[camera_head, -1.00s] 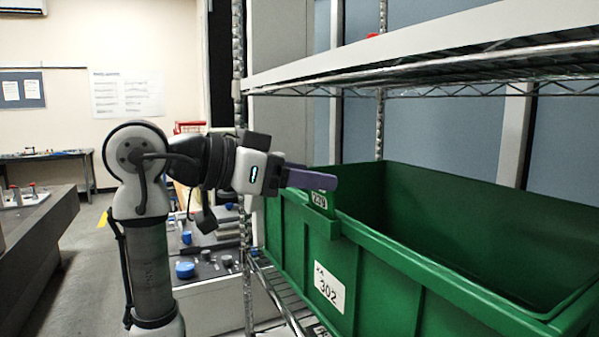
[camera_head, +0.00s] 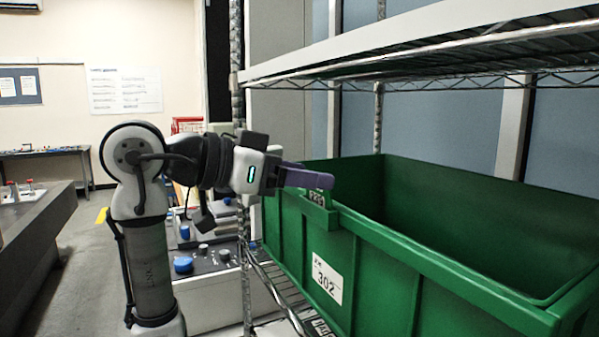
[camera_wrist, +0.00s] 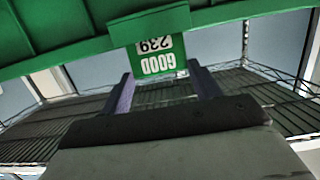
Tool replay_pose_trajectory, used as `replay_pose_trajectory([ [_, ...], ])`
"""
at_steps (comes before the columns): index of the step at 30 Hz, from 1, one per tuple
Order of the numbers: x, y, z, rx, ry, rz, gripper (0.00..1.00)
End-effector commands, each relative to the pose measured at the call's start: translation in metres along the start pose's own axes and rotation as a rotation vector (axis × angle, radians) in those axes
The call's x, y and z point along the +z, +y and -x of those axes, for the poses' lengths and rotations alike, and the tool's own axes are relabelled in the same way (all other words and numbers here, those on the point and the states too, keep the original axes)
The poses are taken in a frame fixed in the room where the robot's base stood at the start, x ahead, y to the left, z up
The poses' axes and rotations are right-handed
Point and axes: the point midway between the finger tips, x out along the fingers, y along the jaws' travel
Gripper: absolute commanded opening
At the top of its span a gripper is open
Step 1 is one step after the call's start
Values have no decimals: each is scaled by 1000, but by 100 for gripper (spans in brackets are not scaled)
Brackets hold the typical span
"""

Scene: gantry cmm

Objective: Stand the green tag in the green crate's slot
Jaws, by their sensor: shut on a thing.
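The green tag (camera_wrist: 158,56) has a white label reading "GOOD" and "239", upside down in the wrist view. In the head view the tag (camera_head: 317,198) is upright under the purple fingers at the crate's near wall. My gripper (camera_head: 325,182) is shut on the tag, with a finger at each side edge in the wrist view (camera_wrist: 162,88). The green crate (camera_head: 400,262) carries a card reading "302". Its slot holder (camera_head: 322,217) sticks out from the rim and also shows in the wrist view (camera_wrist: 165,22). The tag's lower end is hidden at the holder; its depth inside cannot be told.
The crate stands on a wire shelf (camera_head: 278,287), with another shelf (camera_head: 420,50) above it and a metal post (camera_head: 237,60) beside my arm. A grey bench (camera_head: 35,215) is far left. A machine with blue knobs (camera_head: 183,264) stands behind my arm.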

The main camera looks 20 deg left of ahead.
Motion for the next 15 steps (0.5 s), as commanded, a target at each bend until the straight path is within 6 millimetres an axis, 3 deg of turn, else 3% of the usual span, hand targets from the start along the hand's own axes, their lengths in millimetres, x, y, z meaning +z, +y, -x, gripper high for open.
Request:
replay_pose_trajectory([
  [4, 0, 0, 0, 0, 0, 0, 41],
  [5, 0, 0, 0, 0, 0, 0, 64],
  [10, 0, 0, 0, 0, 0, 0, 86],
  [15, 0, 0, 0, 0, 0, 0, 88],
])
